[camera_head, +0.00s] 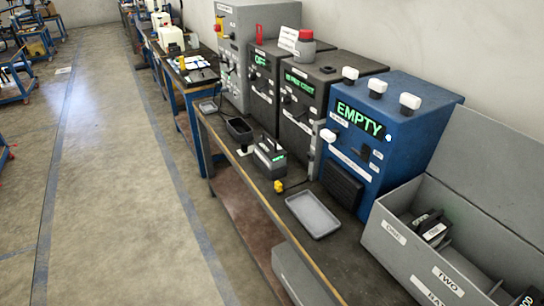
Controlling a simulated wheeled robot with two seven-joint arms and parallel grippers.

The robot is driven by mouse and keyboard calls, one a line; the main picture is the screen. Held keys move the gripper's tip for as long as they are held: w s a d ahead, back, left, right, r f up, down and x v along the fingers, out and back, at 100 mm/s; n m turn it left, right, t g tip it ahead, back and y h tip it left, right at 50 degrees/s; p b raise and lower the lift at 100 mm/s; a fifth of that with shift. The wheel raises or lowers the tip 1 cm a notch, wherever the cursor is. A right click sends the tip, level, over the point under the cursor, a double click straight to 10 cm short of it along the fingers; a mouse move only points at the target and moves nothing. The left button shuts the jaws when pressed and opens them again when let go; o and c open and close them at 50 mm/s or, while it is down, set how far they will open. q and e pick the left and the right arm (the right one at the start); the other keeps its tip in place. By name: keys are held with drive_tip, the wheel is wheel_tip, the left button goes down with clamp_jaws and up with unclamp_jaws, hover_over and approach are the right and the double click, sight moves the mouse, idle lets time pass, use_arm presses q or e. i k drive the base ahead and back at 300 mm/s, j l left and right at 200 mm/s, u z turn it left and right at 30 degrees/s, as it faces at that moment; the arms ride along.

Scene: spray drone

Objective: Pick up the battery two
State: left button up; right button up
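A grey open bin (385,250) stands at the lower right on the bench, with a label reading TWO (447,279) on its front wall. A dark battery-like block with a handle and a pale label (432,228) sits in its far-left part. A dark piece with a white-lettered label (528,300) is cut off at the bottom right corner. I cannot tell which of these is battery two. Neither of my grippers is in view.
A blue box (400,140) with a green EMPTY display stands left of the bin. Dark boxes (312,105) and a grey cabinet (248,45) line the bench. An empty grey tray (313,214) and a yellow connector (279,186) lie in front. The floor (110,200) at left is clear.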

sight(274, 156)
drive_tip(key=z, duration=0.4)
drive_tip(key=i+j+z, duration=0.6)
drive_tip(key=z, duration=0.25)
drive_tip(key=j, duration=0.1)
